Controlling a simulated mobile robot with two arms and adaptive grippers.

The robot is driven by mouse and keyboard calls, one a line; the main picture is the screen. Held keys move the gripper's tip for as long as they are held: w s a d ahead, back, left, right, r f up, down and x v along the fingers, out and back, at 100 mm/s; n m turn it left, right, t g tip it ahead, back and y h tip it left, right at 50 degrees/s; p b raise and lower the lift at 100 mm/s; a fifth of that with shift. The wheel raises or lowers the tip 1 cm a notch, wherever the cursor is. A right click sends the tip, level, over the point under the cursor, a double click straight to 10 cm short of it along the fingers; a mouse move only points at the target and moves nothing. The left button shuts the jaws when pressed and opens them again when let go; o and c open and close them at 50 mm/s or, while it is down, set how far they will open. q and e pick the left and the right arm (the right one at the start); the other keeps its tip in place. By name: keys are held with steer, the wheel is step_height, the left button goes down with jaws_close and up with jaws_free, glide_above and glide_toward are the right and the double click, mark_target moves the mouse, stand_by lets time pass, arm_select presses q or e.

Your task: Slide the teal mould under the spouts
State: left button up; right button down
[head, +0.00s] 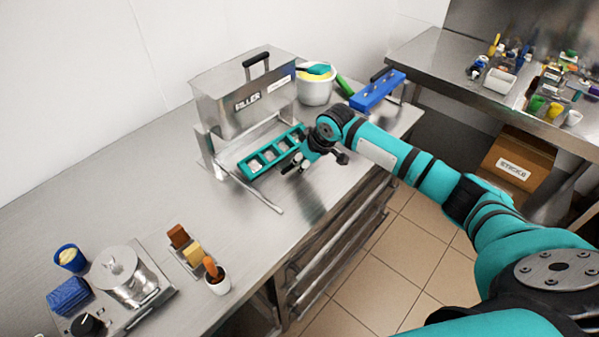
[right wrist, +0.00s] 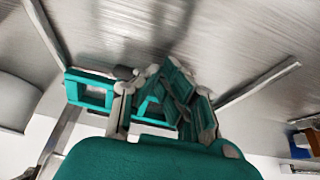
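The teal mould (head: 272,153), a long tray with a row of square cells, lies on the steel worktop at the front of the filler (head: 245,92). Its far end is close to my right gripper (head: 300,164). The filler's box hides the spouts. In the right wrist view, a cell of the mould (right wrist: 90,93) shows left of my right gripper (right wrist: 138,74), and more teal shows behind the fingers. The fingers are very near the mould; whether they touch it or are closed is unclear. My left gripper is not in view.
A white tub (head: 316,88) with a teal spatula and a blue block (head: 377,91) stand beyond the filler. A metal rail (head: 255,192) runs out over the worktop near the mould. A pot (head: 124,275) and small cups are at the near left.

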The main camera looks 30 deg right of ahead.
mark_target(283, 156)
steer(key=shift+w+a+b, duration=0.2)
steer(key=shift+w+a, duration=0.15)
steer(key=shift+w, duration=0.4)
steer(key=shift+w+a+b, duration=0.2)
steer(key=shift+w+a, duration=0.15)
steer(key=shift+w, duration=0.35)
steer(key=shift+w+a+b, duration=0.3)
steer(key=shift+w+b, duration=0.05)
steer(key=shift+w, duration=0.35)
steer(key=shift+w+a+b, duration=0.3)
steer(key=shift+w+b, duration=0.05)
steer(key=shift+w, duration=0.35)
steer(key=shift+w+a+b, duration=0.3)
steer(key=shift+w+b, duration=0.05)
steer(key=shift+w, duration=0.35)
steer(key=shift+s, duration=0.1)
steer(key=shift+s+d+p, duration=0.3)
steer(key=shift+s+p, duration=0.2)
steer(key=shift+p, duration=0.55)
steer(key=p+v, duration=0.6)
steer(key=p, duration=0.1)
steer(key=shift+s+f, duration=0.15)
steer(key=shift+s, duration=0.05)
steer(key=shift+d, duration=0.1)
